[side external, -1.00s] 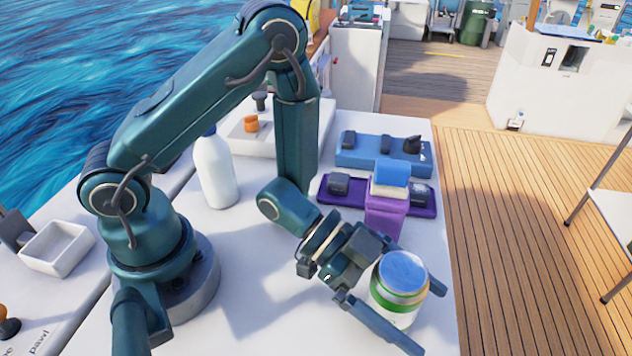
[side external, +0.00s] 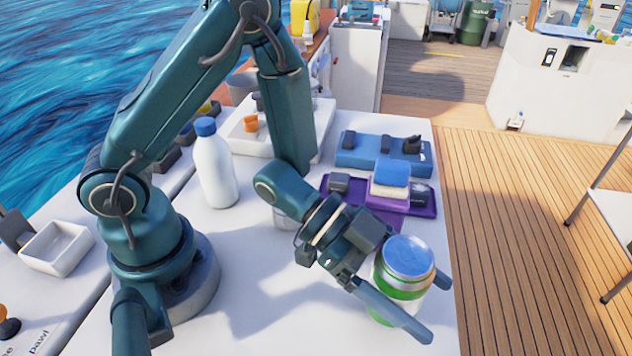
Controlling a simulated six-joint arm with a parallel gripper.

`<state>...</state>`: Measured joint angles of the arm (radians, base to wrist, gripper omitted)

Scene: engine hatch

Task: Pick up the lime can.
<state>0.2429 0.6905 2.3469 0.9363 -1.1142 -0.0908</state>
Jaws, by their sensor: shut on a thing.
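The lime can (side external: 400,268), with green bands on a pale body and a silver-blue top, is at the front right of the white work surface. My gripper (side external: 432,306) is shut on it, with one finger across the near side and the other behind its right side. The can is upright or slightly tilted and appears a little above the surface. The fingers hide parts of its side.
A white bottle (side external: 213,170) with a blue cap stands left of my forearm. The surface's right edge is close to the can.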

